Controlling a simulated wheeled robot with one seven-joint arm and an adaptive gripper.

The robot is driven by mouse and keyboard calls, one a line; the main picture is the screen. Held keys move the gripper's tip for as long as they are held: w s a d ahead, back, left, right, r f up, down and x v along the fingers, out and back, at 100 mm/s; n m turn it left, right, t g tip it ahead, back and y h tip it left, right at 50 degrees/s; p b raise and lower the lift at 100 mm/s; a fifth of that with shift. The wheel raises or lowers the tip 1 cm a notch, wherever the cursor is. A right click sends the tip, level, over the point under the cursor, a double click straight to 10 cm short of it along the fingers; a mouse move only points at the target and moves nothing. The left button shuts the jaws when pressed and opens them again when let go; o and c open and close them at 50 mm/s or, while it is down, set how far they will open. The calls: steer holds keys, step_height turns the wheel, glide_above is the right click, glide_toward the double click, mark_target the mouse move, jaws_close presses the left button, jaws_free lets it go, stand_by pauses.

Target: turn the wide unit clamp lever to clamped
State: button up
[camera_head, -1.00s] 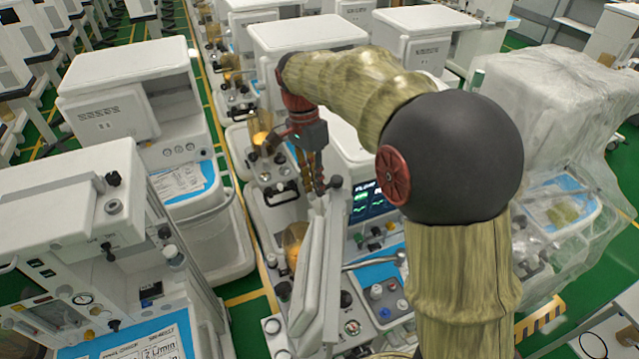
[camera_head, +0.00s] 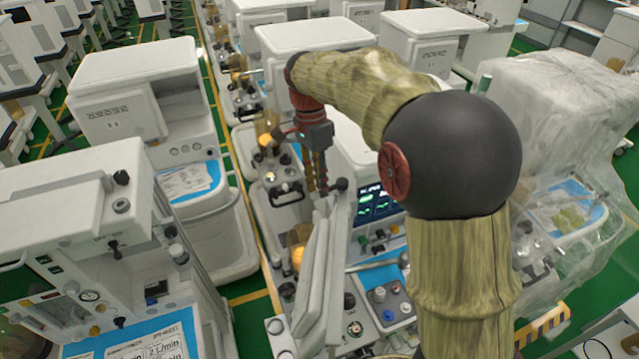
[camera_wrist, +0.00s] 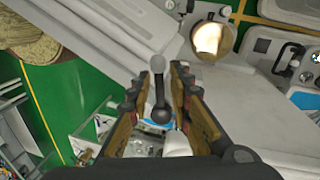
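A short grey lever with a black ball knob, which looks like the clamp lever (camera_wrist: 158,112), stands on a grey-white panel edge in the wrist view. My gripper (camera_wrist: 161,78) is open, with its brown and black fingers on either side of the lever and visible gaps to both. In the head view, my gripper (camera_head: 316,182) points down at the top of a tilted grey-white panel (camera_head: 318,265). A black knob (camera_head: 341,184) shows just right of the fingertips there. I cannot tell from the lever alone whether it is clamped.
The machine under my gripper has a lit screen (camera_head: 378,202), knobs and a blue-topped tray. A white cart (camera_head: 135,90) stands to the left across a narrow green aisle. A plastic-covered cart (camera_head: 555,120) stands to the right. More carts fill the back.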

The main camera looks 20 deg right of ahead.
steer(key=shift+o, duration=0.8)
steer(key=shift+f, duration=0.1)
step_height(320, 180, up, 12)
steer(key=w, duration=0.2)
steer(key=shift+w+a, duration=0.15)
steer(key=shift+f, duration=0.15)
